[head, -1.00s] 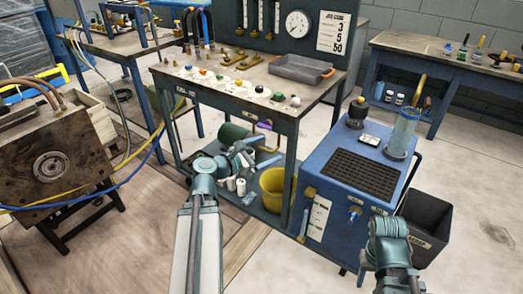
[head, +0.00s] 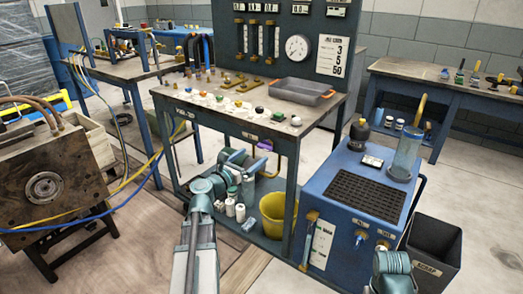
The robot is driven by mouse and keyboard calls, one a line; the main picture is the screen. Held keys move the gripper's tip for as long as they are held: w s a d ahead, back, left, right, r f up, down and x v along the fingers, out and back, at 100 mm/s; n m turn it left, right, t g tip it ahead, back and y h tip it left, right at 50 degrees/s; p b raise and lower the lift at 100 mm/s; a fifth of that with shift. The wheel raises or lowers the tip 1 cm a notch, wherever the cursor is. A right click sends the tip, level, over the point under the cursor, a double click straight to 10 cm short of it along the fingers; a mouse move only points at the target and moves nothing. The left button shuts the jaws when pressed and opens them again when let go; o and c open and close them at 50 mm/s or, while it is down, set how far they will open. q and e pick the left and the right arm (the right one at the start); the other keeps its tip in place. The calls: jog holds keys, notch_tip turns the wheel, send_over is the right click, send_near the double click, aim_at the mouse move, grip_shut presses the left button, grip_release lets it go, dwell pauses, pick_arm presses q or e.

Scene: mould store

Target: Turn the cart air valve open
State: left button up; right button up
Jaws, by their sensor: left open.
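The blue cart (head: 328,183) stands right of the bench, with a dark grille and a clear cylinder on top. Its front carries a small blue tap (head: 360,238) and another fitting (head: 382,246) to its right, each under a small label too small to read. I cannot tell which is the air valve. My left gripper (head: 246,160) is open and shows in front of the bench's lower shelf, left of the cart and apart from it. My right arm shows at the lower right, in front of the cart's right corner; its gripper is out of sight.
The bench (head: 225,118) holds a grey tray (head: 301,91), coloured knobs and gauges. A yellow bucket (head: 273,215) and white bottles stand on its lower shelf. A dark scrap bin (head: 432,248) stands right of the cart. A mould block (head: 45,165) with hoses is at left.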

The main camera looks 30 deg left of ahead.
aim_at(263, 148)
pick_arm(q)
jog(key=w, duration=0.6)
jog(key=shift+w+d, duration=0.2)
jog(key=shift+d, duration=0.05)
jog(key=shift+c, duration=0.3)
jog(key=c, duration=1.2)
